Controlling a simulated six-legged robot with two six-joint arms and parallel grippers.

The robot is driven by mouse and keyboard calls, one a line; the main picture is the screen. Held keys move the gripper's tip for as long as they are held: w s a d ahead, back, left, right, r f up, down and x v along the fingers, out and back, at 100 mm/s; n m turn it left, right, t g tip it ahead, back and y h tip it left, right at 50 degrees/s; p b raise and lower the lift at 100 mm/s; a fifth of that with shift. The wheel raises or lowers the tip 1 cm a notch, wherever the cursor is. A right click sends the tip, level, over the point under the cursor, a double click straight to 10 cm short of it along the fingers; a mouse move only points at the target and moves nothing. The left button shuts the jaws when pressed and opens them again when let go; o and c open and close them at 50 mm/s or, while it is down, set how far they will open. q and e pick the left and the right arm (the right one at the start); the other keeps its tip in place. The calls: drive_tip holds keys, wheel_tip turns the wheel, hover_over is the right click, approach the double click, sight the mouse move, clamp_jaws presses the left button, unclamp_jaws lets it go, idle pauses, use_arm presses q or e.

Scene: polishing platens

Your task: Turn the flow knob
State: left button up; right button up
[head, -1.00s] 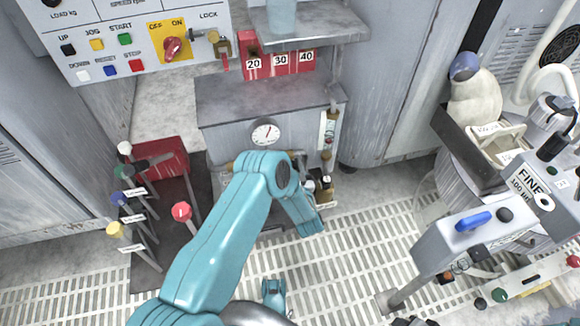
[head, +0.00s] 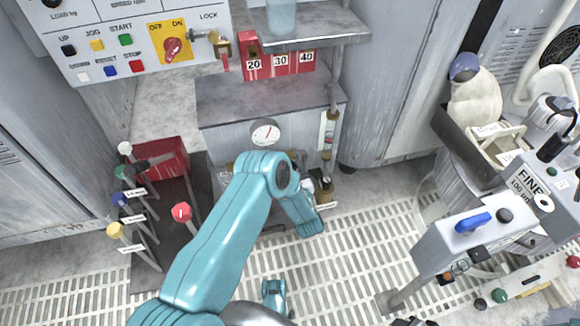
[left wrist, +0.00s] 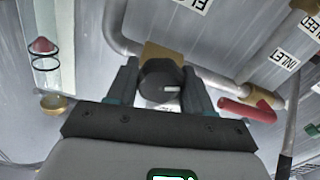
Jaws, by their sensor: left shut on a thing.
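The flow knob (left wrist: 160,82) is round and black with a white mark on its face. In the left wrist view it sits between the two dark fingers of my left gripper (left wrist: 159,76), which is shut on it. The white mark points to the right in that view. A brass fitting and grey pipe (left wrist: 122,40) lie just behind the knob. In the head view my teal left arm reaches down in front of the grey cabinet, and its bent links hide most of the gripper and the knob. My right gripper does not show.
A clear flow tube with a red float (left wrist: 42,46) stands beside the knob, and a red lever (left wrist: 246,110) lies close on the other side. A gauge (head: 265,132) is on the grey cabinet (head: 225,140). Colour-topped levers (head: 122,200) stand at left.

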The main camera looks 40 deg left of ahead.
use_arm(q)
drive_tip(key=shift+n, duration=0.9)
drive_tip(key=o, duration=1)
drive_tip(key=shift+d, duration=0.1)
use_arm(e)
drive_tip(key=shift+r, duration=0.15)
use_arm(q)
drive_tip(key=p+v, duration=0.6)
drive_tip(key=v, duration=1)
drive_tip(key=shift+s, duration=0.2)
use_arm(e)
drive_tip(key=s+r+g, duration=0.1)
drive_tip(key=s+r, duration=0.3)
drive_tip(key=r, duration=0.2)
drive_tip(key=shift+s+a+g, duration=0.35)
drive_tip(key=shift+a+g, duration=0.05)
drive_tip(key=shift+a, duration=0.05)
